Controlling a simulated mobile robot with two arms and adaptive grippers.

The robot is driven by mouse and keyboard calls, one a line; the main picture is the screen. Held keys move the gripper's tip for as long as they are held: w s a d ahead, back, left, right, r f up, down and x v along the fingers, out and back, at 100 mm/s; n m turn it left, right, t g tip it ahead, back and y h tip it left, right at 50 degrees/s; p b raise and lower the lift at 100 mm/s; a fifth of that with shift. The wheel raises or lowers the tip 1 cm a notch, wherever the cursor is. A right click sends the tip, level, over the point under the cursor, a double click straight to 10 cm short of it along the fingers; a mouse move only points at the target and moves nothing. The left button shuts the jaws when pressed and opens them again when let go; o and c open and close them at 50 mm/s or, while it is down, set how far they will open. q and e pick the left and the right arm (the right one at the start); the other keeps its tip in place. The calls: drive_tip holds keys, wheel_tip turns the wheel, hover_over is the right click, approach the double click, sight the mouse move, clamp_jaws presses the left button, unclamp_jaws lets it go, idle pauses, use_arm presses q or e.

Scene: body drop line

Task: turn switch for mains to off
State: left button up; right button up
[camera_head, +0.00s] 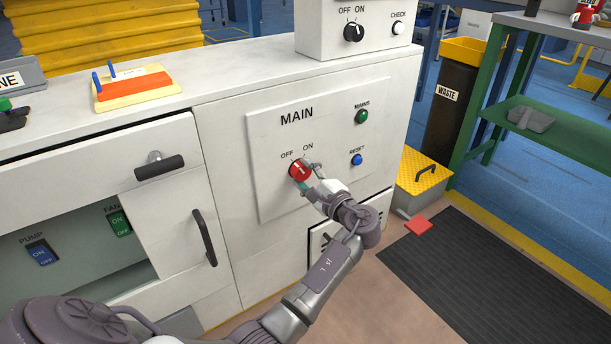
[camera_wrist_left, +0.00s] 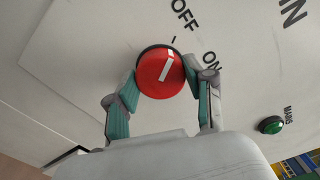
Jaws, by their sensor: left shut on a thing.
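The mains switch is a red round knob (camera_head: 298,171) with a white line, on the white MAIN panel (camera_head: 283,208). OFF and ON are printed above it. In the left wrist view the knob (camera_wrist_left: 152,82) has its white line directed toward the tick beside OFF. My left gripper (camera_head: 303,175) is shut on the knob, with one green-padded finger on each side in the left wrist view (camera_wrist_left: 160,88). Its fingers hide part of the knob's rim in the head view. My right gripper is not in view.
A green MAINS lamp (camera_head: 362,116) and a blue RESET button (camera_head: 357,159) are right of the knob. A black OFF/ON knob (camera_head: 354,32) is on the box above. A drawer handle (camera_head: 160,166) and a door handle (camera_head: 204,237) stick out to the left.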

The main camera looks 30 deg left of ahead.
use_arm(q)
drive_tip(key=shift+f, duration=0.1)
drive_tip(key=o, duration=1.2)
drive_tip(key=shift+c, duration=0.2)
drive_tip(key=v, duration=0.7)
drive_tip(key=shift+d, duration=0.3)
drive_tip(key=shift+s, duration=0.1)
